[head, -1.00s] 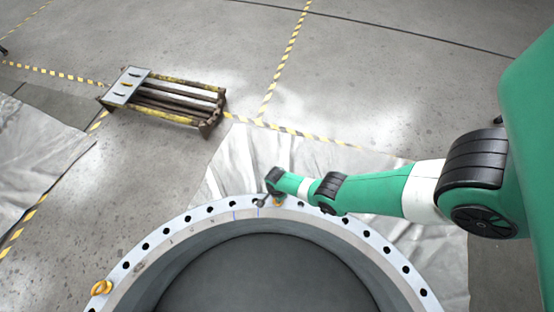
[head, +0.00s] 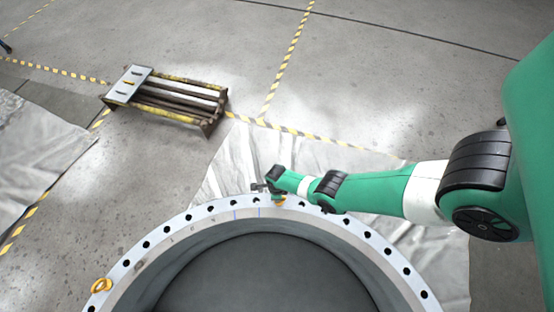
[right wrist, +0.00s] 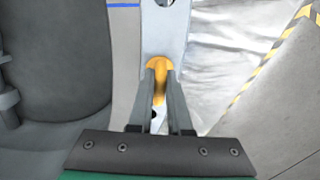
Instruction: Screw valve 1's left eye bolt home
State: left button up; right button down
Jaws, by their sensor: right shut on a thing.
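Valve 1's large round body shows its pale flange ring (head: 190,228), with a row of dark bolt holes, at the bottom of the head view. A yellow eye bolt (head: 280,202) stands at the flange's far edge, partly hidden under my right gripper (head: 266,188). In the right wrist view the eye bolt (right wrist: 158,66) is between the two grey fingers of my right gripper (right wrist: 159,80), which are shut on it. How deep its shank sits is hidden. A second yellow eye bolt (head: 101,286) stands on the flange at the lower left, apart from any gripper. My left gripper is out of view.
A pallet-like rack (head: 170,97) with a pale plate lies on the floor at the back left. Crumpled sheeting (head: 235,165) covers the floor beyond the flange. Yellow-black tape (head: 285,60) marks the floor. The space above the flange left of my right arm is clear.

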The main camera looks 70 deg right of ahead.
jog(key=shift+f, duration=0.1)
dwell(0.4)
jog(key=c, duration=0.8)
grip_release()
jog(key=shift+c, duration=0.2)
notch_tip(320, 180, up, 12)
jog(key=p, duration=1.1)
jog(key=shift+p, duration=0.4)
jog(key=shift+f, duration=0.15)
